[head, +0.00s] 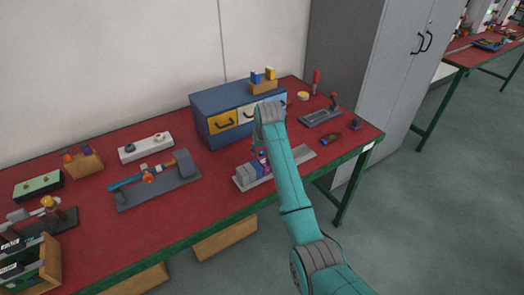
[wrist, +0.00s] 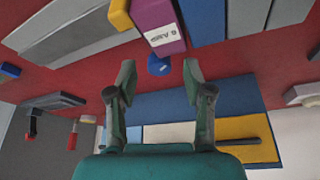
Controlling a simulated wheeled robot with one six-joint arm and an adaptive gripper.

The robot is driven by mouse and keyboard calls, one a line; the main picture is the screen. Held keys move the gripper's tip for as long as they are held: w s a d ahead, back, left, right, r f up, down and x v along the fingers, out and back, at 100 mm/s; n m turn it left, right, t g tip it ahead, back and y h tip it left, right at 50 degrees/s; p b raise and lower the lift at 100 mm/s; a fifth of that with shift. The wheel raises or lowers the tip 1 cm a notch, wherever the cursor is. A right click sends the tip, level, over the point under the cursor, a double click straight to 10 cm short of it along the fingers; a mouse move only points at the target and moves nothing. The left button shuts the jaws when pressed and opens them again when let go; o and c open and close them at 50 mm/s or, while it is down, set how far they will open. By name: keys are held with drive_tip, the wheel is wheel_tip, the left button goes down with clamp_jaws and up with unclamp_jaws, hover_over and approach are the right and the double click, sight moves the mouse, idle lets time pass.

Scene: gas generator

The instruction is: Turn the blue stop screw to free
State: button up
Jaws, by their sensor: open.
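A round blue knob (wrist: 158,65), which looks like the blue stop screw, shows in the wrist view at the end of a purple block (wrist: 160,28) with a white label. My gripper (wrist: 158,73) is open, with one finger on each side of the knob in the picture. I cannot tell whether the fingers touch it, nor which way the screw is turned. In the head view, my arm reaches over the bench to a grey fixture (head: 247,178) near the front edge. My arm covers part of that fixture, and the fingers and blue knob are not clearly seen there.
A blue drawer cabinet (head: 205,107) stands behind the fixture, and its drawers show low in the wrist view. A grey fixture with a blue bar (head: 128,183) lies to the left, and another grey fixture (head: 320,118) to the right.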

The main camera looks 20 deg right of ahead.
drive_tip(key=shift+w+f, duration=0.15)
drive_tip(key=shift+f, duration=0.15)
clamp_jaws()
drive_tip(key=shift+d, duration=0.1)
drive_tip(key=n+y, duration=0.1)
drive_tip(key=n, duration=0.3)
drive_tip(key=shift+d+n+y, duration=0.1)
drive_tip(key=shift+n+y, duration=0.2)
drive_tip(key=shift+y, duration=0.1)
